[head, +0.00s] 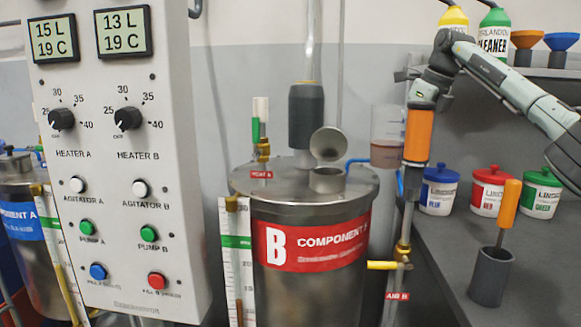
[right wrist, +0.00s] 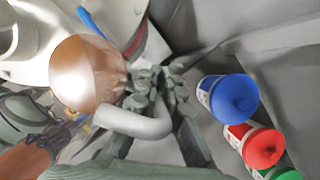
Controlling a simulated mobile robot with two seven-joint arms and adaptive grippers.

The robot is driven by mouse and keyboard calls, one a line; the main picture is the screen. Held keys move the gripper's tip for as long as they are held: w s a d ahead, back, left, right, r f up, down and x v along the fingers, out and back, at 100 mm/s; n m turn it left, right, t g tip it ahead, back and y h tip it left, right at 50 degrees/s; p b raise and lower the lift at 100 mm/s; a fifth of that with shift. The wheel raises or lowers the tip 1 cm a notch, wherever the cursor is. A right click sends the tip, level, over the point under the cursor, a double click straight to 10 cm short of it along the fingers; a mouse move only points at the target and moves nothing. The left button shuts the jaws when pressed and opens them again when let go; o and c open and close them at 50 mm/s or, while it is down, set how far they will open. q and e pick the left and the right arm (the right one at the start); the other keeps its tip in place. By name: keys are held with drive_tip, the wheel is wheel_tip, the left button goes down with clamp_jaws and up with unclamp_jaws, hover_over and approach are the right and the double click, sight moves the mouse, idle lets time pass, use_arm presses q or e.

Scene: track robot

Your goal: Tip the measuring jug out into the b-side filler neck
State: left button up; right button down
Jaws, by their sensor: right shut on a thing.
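The clear measuring jug (head: 387,128) holds brown liquid and is upright in the head view, right of the b-side filler neck (head: 327,180) and a little higher in the picture. The neck is a short metal pipe on the component B tank lid (head: 255,187); its round cap (head: 328,145) stands open. My right gripper (right wrist: 155,88) is shut on the jug's pale handle in the right wrist view, where the jug's brown contents (right wrist: 85,75) also show. In the head view its fingers are largely hidden near the orange cylinder. My left gripper is not in view.
The orange cylinder (head: 417,135) stands close to the jug's right side. A grey hose fitting (head: 306,115) rises left of the neck. The control panel (head: 118,170) fills the left. Blue (head: 440,192), red (head: 488,192) and green (head: 541,192) lidded pots stand on the right counter.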

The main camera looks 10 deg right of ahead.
sight(393, 108)
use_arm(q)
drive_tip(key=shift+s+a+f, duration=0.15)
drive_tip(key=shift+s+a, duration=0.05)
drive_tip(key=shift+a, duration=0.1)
use_arm(e)
drive_tip(key=shift+w+a, duration=0.2)
drive_tip(key=shift+w, duration=0.05)
drive_tip(key=shift+r, duration=0.15)
drive_tip(key=a+r+t+h, duration=0.1)
drive_tip(key=r+h, duration=0.1)
drive_tip(key=a+r+n+t+h, duration=0.1)
drive_tip(key=r+h, duration=0.2)
drive_tip(key=s+a+r+n+h, duration=0.1)
drive_tip(key=r+h, duration=0.1)
drive_tip(key=r, duration=0.1)
drive_tip(key=shift+s+a+t+h, duration=0.1)
drive_tip(key=shift+a+t+h, duration=0.3)
drive_tip(key=r+h, duration=0.1)
drive_tip(key=r+t+h, duration=0.1)
drive_tip(key=shift+s+a+r+n, duration=0.15)
drive_tip(key=shift+a+r+n, duration=0.15)
drive_tip(key=shift+a+r, duration=0.05)
drive_tip(key=shift+r, duration=0.1)
drive_tip(key=shift+a+h, duration=0.15)
drive_tip(key=shift+h, duration=0.15)
